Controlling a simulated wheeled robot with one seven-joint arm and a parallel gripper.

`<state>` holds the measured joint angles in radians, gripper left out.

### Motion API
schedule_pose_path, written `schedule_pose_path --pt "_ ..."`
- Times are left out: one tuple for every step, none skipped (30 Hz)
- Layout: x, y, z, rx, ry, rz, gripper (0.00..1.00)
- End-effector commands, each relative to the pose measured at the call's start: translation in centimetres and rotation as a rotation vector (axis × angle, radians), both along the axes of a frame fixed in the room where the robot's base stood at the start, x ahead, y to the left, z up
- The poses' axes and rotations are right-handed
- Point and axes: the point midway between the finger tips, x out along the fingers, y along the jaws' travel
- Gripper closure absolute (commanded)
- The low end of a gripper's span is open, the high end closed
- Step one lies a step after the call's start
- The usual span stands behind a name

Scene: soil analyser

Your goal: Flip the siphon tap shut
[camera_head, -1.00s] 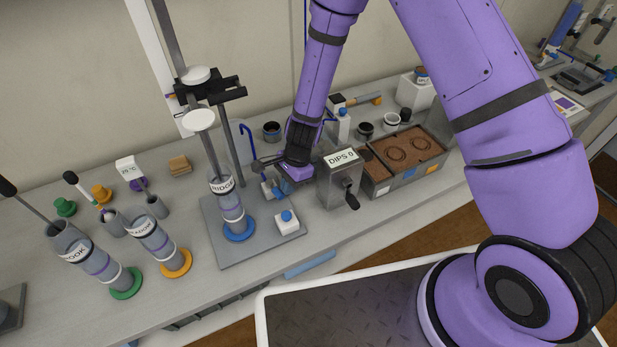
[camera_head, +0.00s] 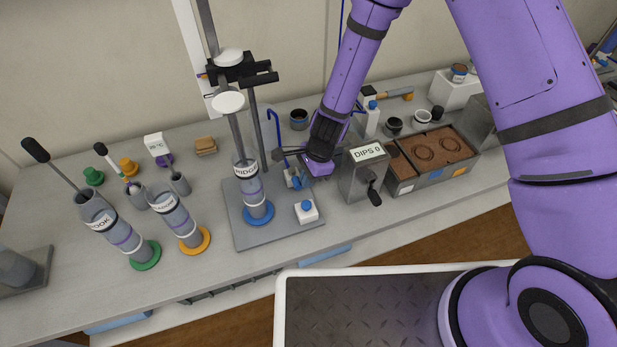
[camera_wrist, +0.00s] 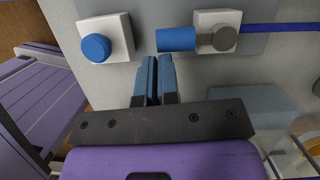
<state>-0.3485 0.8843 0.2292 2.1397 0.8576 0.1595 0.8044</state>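The siphon tap (camera_wrist: 216,32) is a white block with a grey round face and a blue lever (camera_wrist: 176,40) pointing left in the wrist view. A blue tube runs from the block to the right. In the head view the tap (camera_head: 293,178) is small and partly hidden, beside the RIDGE cylinder (camera_head: 250,190) and below the bent blue siphon tube (camera_head: 275,135). My gripper (camera_wrist: 154,60) has its two blue-padded fingers side by side with only a thin line between them, holding nothing. Its tips are just below the lever's left end; contact cannot be told.
A white block with a blue knob (camera_wrist: 96,47) lies left of my fingertips. The DIPS box (camera_head: 366,175) with a black crank and the soil tray (camera_head: 432,150) stand right of my gripper. Free counter lies in front.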

Motion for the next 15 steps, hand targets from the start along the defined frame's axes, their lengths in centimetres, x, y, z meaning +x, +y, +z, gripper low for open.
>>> schedule_pose_path --pt "-0.1 0.0 -0.1 0.0 0.003 0.001 1.0" --pt "-0.1 0.0 0.0 0.0 0.003 0.002 1.0" --pt "-0.1 0.0 0.0 0.0 0.003 0.002 1.0" --pt "-0.1 -0.1 0.1 0.0 0.003 0.002 1.0" --pt "-0.1 -0.1 0.3 0.0 0.003 0.002 1.0" --pt "0.0 -0.1 0.5 -0.001 0.001 0.002 1.0" --pt "0.0 -0.2 0.8 0.0 0.0 0.002 1.0" --pt "0.1 -0.2 1.1 0.0 -0.001 0.003 1.0" --pt "0.1 -0.4 1.5 -0.001 -0.001 0.003 1.0" --pt "0.2 -0.5 1.9 -0.001 -0.001 0.002 1.0" --pt "0.3 -0.6 2.4 0.0 -0.002 0.002 1.0" --pt "0.3 -0.8 3.0 0.0 -0.003 0.001 1.0" --pt "0.4 -0.9 3.5 0.0 -0.003 0.001 1.0" --pt "0.5 -1.1 4.0 0.0 -0.004 0.001 1.0" --pt "0.6 -1.2 4.6 0.0 -0.004 0.001 1.0"
